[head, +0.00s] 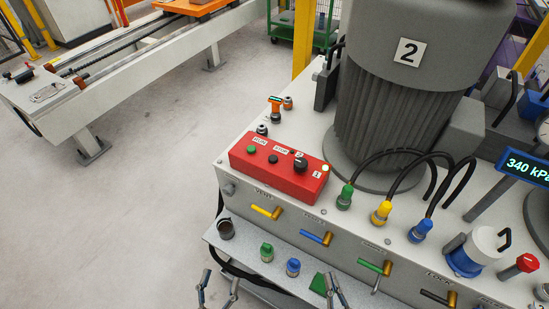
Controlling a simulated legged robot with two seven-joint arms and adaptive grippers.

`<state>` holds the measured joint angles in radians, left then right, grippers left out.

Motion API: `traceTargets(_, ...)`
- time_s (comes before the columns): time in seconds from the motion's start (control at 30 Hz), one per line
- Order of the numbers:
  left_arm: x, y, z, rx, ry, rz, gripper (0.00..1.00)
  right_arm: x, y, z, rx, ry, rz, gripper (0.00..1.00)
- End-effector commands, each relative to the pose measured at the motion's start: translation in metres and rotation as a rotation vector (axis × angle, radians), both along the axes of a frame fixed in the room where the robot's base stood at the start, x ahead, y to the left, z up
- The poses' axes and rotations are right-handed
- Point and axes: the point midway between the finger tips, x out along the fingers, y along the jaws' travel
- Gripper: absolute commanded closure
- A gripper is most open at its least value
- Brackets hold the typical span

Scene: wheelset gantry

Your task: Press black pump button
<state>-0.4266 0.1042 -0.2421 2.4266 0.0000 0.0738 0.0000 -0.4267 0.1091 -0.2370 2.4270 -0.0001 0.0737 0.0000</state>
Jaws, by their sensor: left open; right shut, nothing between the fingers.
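A red control box (262,171) sits on top of the grey pump unit. On it are a green button (251,149), a small black button (273,158), a black rotary knob (300,165) and a pale lit lamp (325,168). Small white labels stand by the buttons; their text is hard to read. My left gripper (219,281) is at the bottom edge, open and empty, below and left of the box. My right gripper (331,280) is at the bottom edge, shut and empty, below the box. Neither touches the buttons.
A large grey motor (405,110) marked 2 stands behind the box. Hoses with green, yellow and blue connectors (381,213) are to its right. Coloured valve levers (266,212) line the front. A lower shelf (229,250) holds a dark cup and coloured caps. A 340 kPa display (527,168) is at right.

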Motion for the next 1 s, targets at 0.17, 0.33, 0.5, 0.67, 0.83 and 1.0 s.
traceTargets(0.17, 0.0001, 0.0010, -0.0002, 0.004, 0.000, 0.000, 0.32, -0.0003, 0.0016, 0.0004, 0.005, 0.000, 0.001, 1.00)
traceTargets(0.33, 0.0000, 0.0011, -0.0003, 0.005, 0.000, 0.000, 0.42, -0.0003, 0.0019, 0.0005, 0.007, 0.001, 0.002, 1.00)
traceTargets(0.5, -0.0001, 0.0008, -0.0002, 0.004, 0.000, 0.000, 0.84, -0.0001, 0.0013, 0.0004, 0.005, 0.000, 0.000, 1.00)
traceTargets(0.67, -0.0001, 0.0004, -0.0002, 0.002, 0.000, 0.000, 1.00, 0.0000, 0.0007, 0.0002, 0.003, 0.000, 0.000, 1.00)
traceTargets(0.83, -0.0001, 0.0004, -0.0002, 0.002, 0.000, 0.000, 1.00, 0.0000, 0.0007, 0.0001, 0.003, 0.001, 0.000, 1.00)
traceTargets(1.0, 0.0000, 0.0006, -0.0003, 0.003, 0.000, 0.000, 1.00, -0.0001, 0.0009, 0.0000, 0.003, 0.001, 0.001, 1.00)
